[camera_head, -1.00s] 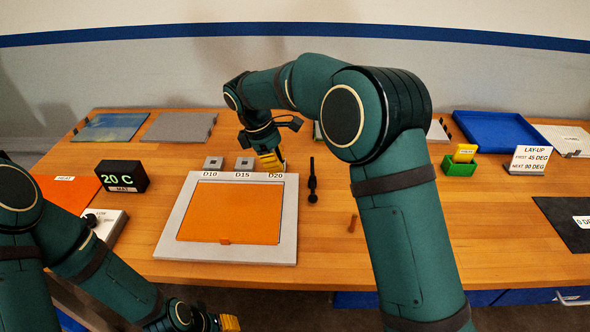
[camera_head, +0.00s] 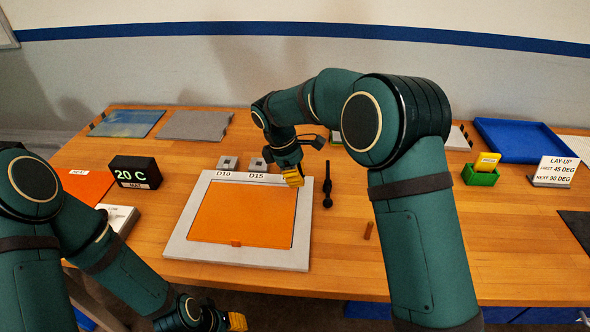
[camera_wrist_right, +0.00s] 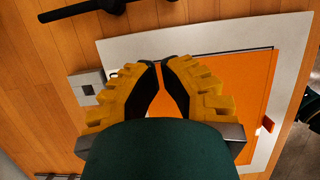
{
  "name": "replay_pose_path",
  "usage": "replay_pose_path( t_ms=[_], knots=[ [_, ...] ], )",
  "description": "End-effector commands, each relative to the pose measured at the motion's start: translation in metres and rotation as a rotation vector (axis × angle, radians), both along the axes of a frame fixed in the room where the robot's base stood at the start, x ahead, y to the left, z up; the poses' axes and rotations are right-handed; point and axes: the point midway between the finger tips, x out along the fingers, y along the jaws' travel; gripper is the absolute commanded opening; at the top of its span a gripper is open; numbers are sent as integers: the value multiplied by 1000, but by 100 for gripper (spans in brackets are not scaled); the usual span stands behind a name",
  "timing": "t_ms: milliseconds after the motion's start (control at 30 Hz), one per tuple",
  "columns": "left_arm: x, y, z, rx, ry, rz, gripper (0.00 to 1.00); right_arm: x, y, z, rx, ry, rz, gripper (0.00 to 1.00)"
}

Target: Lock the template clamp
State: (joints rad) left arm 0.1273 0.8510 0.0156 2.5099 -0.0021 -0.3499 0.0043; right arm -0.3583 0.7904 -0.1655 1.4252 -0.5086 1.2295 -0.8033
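A white template frame (camera_head: 185,237) lies on the table around an orange sheet (camera_head: 240,213). D10 and D15 labels show along its back edge. A black lever-like piece (camera_head: 327,186), which may be the clamp, lies just right of the frame. It also shows as a black bar at the top of the right wrist view (camera_wrist_right: 70,11). My right gripper (camera_head: 293,180) is over the frame's back right corner, left of the black piece and apart from it.
Small grey blocks (camera_head: 228,163) stand behind the frame. A brown peg (camera_head: 368,230) stands right of it. A black 20 C display (camera_head: 135,172) is at left. A green holder (camera_head: 480,176) and blue tray (camera_head: 520,145) are at right.

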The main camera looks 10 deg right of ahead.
Motion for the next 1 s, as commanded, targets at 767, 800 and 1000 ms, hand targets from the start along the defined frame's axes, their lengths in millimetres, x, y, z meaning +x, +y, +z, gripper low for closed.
replay_pose_path(
  t_ms=[767, 800, 1000],
  knots=[
    [4, 1, -19, 1, -10, 3, 47, -14, -50, -48, 0, -1, -1, 0],
    [4, 1, -19, 1, -10, 3, 47, -14, -50, -48, 0, -1, -1, 0],
    [4, 1, -18, 1, -10, 3, 47, -15, -50, -48, 0, -2, 2, 0]
  ],
)
